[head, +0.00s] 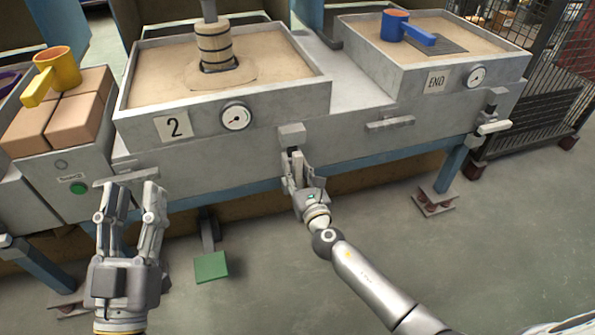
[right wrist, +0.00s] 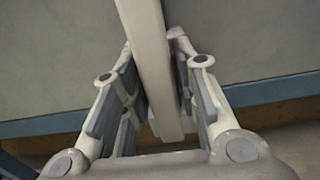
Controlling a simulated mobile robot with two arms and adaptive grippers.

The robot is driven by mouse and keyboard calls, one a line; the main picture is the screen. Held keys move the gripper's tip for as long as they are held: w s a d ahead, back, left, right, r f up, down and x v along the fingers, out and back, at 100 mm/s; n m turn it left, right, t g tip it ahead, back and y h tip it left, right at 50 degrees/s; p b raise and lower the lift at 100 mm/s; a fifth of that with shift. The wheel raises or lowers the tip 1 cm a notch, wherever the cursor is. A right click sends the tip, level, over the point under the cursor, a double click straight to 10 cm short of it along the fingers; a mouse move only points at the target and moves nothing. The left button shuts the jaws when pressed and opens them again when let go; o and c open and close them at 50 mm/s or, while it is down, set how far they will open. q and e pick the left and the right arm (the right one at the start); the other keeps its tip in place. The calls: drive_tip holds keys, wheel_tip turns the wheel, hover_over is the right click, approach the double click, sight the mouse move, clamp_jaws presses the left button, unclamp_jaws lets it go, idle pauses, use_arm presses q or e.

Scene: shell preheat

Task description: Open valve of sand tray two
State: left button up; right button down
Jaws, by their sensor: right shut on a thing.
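Sand tray two (head: 222,115) is a grey box of sand with a "2" label (head: 174,127) and a round gauge (head: 236,116) on its front. Its valve (head: 291,134) is a grey block below the tray's right front corner. My right gripper (head: 302,168) is shut on the valve's pale lever and largely hides it in the head view. In the right wrist view the lever (right wrist: 152,60) runs between the two fingers (right wrist: 152,105). My left gripper (head: 130,190) is open and empty, in front of the bench at left.
A green pedal (head: 211,267) sits low between my arms. A yellow pan (head: 57,68) rests on bricks at left.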

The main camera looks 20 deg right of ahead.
idle(0.3)
drive_tip(key=c, duration=1.3)
unclamp_jaws()
drive_tip(key=s, duration=1.2)
drive_tip(key=shift+d, duration=0.2)
